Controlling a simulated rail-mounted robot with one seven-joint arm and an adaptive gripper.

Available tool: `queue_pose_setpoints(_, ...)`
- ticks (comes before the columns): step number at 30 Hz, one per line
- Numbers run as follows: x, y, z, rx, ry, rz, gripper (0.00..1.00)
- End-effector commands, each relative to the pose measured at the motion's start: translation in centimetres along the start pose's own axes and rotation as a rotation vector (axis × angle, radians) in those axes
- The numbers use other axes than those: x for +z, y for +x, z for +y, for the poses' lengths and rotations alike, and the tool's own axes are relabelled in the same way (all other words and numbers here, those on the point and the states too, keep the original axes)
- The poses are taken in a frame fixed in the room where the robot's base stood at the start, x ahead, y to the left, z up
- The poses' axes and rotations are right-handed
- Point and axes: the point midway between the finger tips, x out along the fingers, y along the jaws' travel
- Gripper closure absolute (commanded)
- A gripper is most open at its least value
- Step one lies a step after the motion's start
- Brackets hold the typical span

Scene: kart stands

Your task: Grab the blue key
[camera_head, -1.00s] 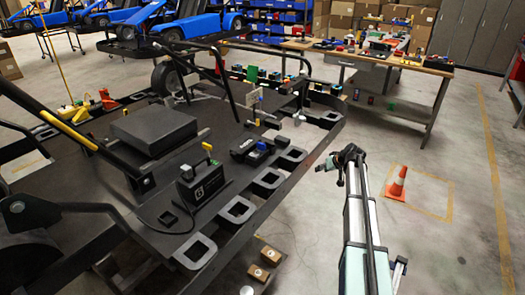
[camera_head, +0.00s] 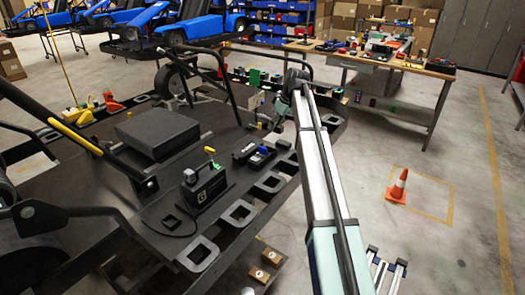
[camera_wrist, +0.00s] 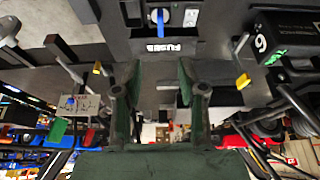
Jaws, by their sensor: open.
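The blue key (camera_wrist: 159,16) shows at the top middle of the wrist view, on a dark panel above a white "FUSES" label (camera_wrist: 162,47). In the head view the blue key (camera_head: 262,149) is a small blue spot on a black unit on the kart's dark deck. My gripper (camera_wrist: 160,72) is open and empty, with its two green-grey fingers apart in the wrist view. The key lies beyond the fingertips, apart from them. In the head view my gripper (camera_head: 279,118) hangs above the deck, just right of and behind the key, partly hidden by my arm.
A black box marked with a 6 (camera_wrist: 268,30) stands beside the key in the wrist view. A yellow part (camera_wrist: 243,80) is near it. The black box (camera_head: 205,186) with a yellow top shows in the head view. A cone (camera_head: 398,187) stands on clear floor at right.

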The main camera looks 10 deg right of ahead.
Motion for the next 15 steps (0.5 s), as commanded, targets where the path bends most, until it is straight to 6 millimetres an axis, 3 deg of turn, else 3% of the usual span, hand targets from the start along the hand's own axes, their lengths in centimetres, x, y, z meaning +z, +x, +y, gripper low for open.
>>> queue_pose_setpoints(9,-0.1,6.2,0.0,-0.002,0.001,0.0,0.59)
queue_pose_setpoints(15,-0.1,8.6,0.0,0.0,0.001,0.001,0.59)
